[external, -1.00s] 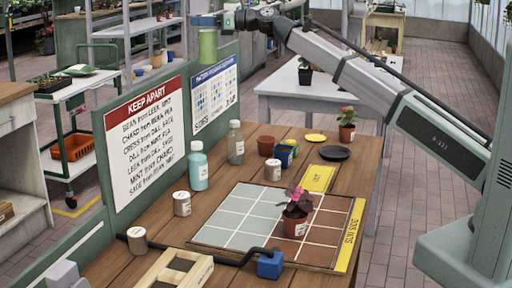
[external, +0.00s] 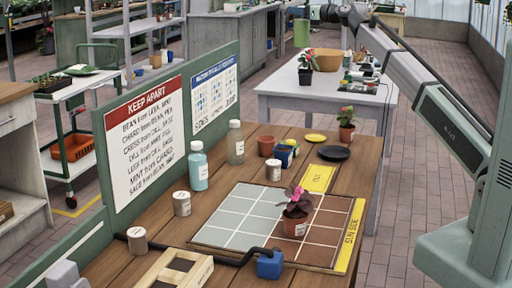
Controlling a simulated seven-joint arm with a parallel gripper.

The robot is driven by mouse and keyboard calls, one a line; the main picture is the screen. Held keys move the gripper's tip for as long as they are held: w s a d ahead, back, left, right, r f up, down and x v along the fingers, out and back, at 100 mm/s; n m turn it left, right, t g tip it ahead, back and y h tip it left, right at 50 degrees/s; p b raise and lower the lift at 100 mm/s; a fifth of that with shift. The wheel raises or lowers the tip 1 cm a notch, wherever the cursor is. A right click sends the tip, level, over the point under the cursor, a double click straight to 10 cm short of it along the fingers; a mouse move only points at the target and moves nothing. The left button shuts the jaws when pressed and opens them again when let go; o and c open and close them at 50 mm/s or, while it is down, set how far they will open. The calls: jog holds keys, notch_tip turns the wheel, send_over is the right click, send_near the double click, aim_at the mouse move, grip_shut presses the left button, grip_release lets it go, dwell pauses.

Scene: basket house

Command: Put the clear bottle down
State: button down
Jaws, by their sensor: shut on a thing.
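A clear bottle (external: 236,143) with a white cap stands upright on the wooden table, close to the green board. A light blue bottle (external: 198,168) with a white cap stands just left of it.
The wooden table (external: 222,262) holds a grid mat (external: 226,222) with a potted pink plant (external: 296,214), several small pots, a yellow disc (external: 316,138) and a black saucer (external: 333,153).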

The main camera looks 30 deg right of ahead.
jog(key=d+m+h, duration=0.1)
jog(key=d+h, duration=0.1)
jog(key=d, duration=0.6)
notch_tip(320, 180, down, 36)
jog(key=shift+a+t, duration=0.2)
jog(key=shift+t, duration=0.2)
jog(key=c, duration=0.6)
grip_release()
jog(key=shift+f, duration=0.1)
jog(key=shift+c, duration=0.2)
jog(key=v, duration=1.2)
